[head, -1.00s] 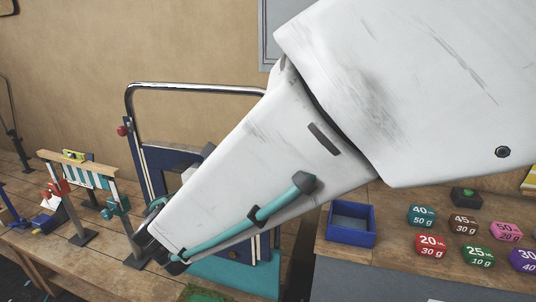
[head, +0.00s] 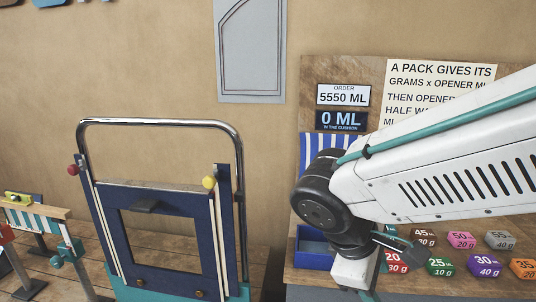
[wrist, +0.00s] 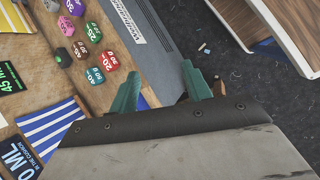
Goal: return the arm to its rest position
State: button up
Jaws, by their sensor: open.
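My arm (head: 450,165) reaches in from the right edge of the head view. Its dark wrist joint (head: 322,200) is near the middle right, above the bench with the coloured packs. In the wrist view my gripper (wrist: 162,88) has two teal fingers spread apart, with nothing between them. The bench edge and dark floor show beyond the fingers. In the head view most of the gripper is hidden or hard to make out below the wrist joint.
Coloured packs (head: 485,264) lie on the right bench, near a blue tray (head: 309,248) partly behind my arm. A blue frame with a chrome hoop (head: 160,122) stands left of it. A wooden-topped unit (wrist: 240,22) stands across the floor in the wrist view.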

jog(key=s+d+r+m+y, duration=0.3)
jog(key=s+d+m+y, duration=0.2)
jog(key=s+d+m, duration=0.4)
jog(key=shift+m+y, duration=0.4)
jog(key=shift+m, duration=0.7)
